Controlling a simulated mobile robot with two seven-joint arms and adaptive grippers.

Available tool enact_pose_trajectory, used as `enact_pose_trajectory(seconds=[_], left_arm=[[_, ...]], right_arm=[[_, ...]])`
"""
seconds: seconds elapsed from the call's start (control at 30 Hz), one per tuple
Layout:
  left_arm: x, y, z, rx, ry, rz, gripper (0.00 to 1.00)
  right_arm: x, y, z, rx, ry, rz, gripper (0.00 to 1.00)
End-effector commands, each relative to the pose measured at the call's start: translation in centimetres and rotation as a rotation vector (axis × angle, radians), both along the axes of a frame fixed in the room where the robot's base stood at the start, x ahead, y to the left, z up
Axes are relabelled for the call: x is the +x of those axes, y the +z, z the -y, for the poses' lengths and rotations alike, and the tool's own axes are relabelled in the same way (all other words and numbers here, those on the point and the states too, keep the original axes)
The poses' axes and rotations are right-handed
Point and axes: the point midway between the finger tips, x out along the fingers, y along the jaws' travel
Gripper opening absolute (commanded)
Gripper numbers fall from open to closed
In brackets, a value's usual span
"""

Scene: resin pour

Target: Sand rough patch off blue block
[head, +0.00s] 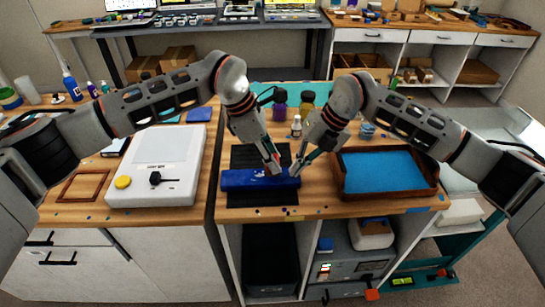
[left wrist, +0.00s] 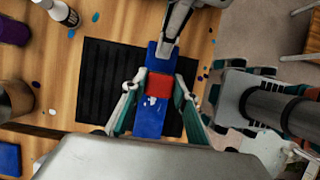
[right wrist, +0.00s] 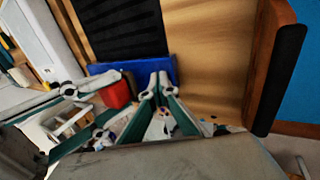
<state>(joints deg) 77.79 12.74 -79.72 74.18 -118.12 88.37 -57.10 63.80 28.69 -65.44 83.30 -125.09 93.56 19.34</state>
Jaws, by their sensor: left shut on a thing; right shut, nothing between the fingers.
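The blue block (head: 240,180) lies on a black ribbed mat (head: 262,158) near the table's front edge. My left gripper (head: 272,164) is shut on a small red block (left wrist: 159,85), which sits over the blue block's top face. In the left wrist view, a whitish patch (left wrist: 152,101) shows on the blue block (left wrist: 149,123) beside the red block. My right gripper (head: 298,170) is shut and empty at the blue block's right end. In the right wrist view its fingertips (right wrist: 160,80) overlap the blue block (right wrist: 178,68); I cannot tell if they touch.
A brown wooden tray (head: 436,188) with a blue inside stands right of the mat. A white scale-like machine (head: 165,150) is on the left table. Bottles, one purple (head: 279,108), stand behind the mat. Small blue chips are scattered on the wood.

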Motion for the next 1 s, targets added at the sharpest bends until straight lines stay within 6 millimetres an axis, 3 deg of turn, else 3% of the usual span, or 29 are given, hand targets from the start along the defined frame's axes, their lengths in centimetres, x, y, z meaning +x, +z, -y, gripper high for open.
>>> enact_pose_trajectory(seconds=[1.0], left_arm=[[0.0,-1.6,0.0,0.000,0.000,0.000,0.11]], right_arm=[[-0.2,-0.2,0.0,-0.002,0.001,-0.004,0.00]])
